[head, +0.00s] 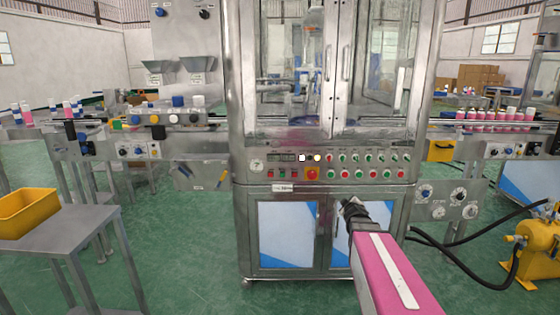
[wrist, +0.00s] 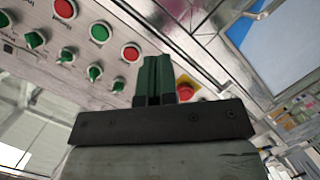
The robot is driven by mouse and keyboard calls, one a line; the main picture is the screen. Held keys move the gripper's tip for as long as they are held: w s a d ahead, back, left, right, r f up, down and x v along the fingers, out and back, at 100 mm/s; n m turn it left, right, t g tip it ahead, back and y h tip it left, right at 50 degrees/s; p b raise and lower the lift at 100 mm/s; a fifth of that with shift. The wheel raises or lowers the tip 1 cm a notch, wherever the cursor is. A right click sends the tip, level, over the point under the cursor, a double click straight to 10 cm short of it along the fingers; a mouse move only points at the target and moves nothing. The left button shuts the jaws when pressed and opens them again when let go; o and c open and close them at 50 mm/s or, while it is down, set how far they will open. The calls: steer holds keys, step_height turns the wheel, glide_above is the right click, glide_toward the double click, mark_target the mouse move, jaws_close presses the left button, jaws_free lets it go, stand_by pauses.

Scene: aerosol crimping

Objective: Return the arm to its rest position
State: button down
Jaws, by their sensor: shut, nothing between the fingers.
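My arm reaches up from the lower right of the head view, its pink link in front of the crimping machine (head: 238,200). My gripper (head: 347,204) is at the arm's far end, before the machine's lower cabinet doors and below the control panel (head: 320,170). In the wrist view my gripper (wrist: 158,62) shows its green fingers together, with nothing between them. Behind them are the panel's red and green buttons and knobs and a red emergency stop (wrist: 185,90). I cannot tell the exact gap between fingers and panel.
A yellow bin (head: 27,212) stands on a grey table (head: 75,222) at the left. Conveyors carry cans (head: 490,115) at the right and bottles (head: 68,106) at the left. A yellow pump (head: 535,250) with black hoses is at the lower right.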

steer(key=s+a+f+m+g, duration=0.3)
steer(key=s+a+f+g, duration=0.1)
steer(key=s, duration=0.4)
steer(key=s+a+f+m+g+y, duration=0.1)
steer(key=s+a+f+m+g, duration=0.1)
steer(key=s+f+g, duration=0.3)
steer(key=s+a+f+m+g+y, duration=0.1)
steer(key=s+a+f+m+g, duration=0.2)
steer(key=s, duration=1)
step_height(320, 180, down, 3)
steer(key=a+g, duration=0.2)
steer(key=g, duration=0.1)
steer(key=shift+a+r+m, duration=0.15)
steer(key=shift+a+m, duration=0.15)
steer(key=shift+a, duration=0.05)
